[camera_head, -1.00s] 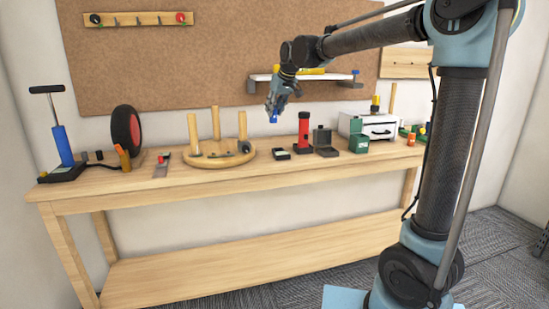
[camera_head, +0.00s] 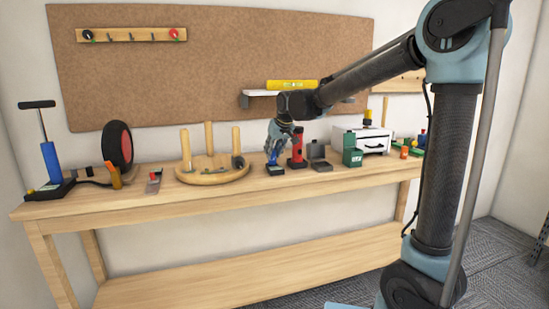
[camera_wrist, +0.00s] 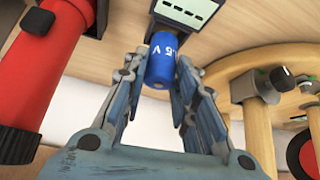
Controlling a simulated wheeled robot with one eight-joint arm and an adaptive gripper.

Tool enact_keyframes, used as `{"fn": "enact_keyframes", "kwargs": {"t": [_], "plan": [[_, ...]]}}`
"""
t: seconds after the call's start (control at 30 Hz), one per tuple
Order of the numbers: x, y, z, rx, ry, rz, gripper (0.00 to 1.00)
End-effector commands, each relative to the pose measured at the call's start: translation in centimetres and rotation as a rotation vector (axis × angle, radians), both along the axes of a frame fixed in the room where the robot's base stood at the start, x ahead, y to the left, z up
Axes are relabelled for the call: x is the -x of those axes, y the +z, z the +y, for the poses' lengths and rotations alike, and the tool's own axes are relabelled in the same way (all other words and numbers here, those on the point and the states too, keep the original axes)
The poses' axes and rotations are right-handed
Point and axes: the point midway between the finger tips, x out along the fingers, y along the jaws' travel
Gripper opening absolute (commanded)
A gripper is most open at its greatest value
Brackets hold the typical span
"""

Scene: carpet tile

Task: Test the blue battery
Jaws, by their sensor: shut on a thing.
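My gripper (camera_head: 272,152) is shut on the blue battery (camera_wrist: 161,62), which bears white "1.5 V" lettering. The fingers (camera_wrist: 160,85) hold it from both sides in the wrist view. In the head view the battery is a small blue patch (camera_head: 273,158) low between the fingers. A black battery tester (camera_head: 275,170) with a pale green display (camera_wrist: 190,7) lies on the bench right under the gripper. In the wrist view the battery's far end is at the tester's edge; I cannot tell whether they touch.
A red flashlight (camera_head: 297,147) stands close beside the gripper. A wooden round stand with pegs (camera_head: 212,178) is to the left. An open dark box (camera_head: 318,158) and a green box (camera_head: 352,150) are to the right. The bench's front edge (camera_head: 220,202) is clear.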

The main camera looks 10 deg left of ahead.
Motion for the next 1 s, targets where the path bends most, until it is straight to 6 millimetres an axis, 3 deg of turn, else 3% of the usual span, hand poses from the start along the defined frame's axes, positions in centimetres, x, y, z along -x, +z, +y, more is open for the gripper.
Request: {"fn": "enact_keyframes", "kwargs": {"t": [0.13, 0.37, 0.4, 0.47, 0.83, 1.0], "plan": [[0.0, -1.9, 0.0, 0.001, 0.0, 0.001, 0.0], [0.0, -2.2, 0.0, 0.001, 0.0, 0.002, 0.0], [0.0, -2.2, 0.0, 0.001, 0.0, 0.002, 0.35], [0.0, -2.2, 0.0, 0.001, 0.0, 0.001, 0.47], [0.1, -2.0, 0.0, 0.0, 0.0, 0.0, 0.47], [0.6, -0.9, -0.5, 0.0, 0.0, 0.0, 0.47]]}}
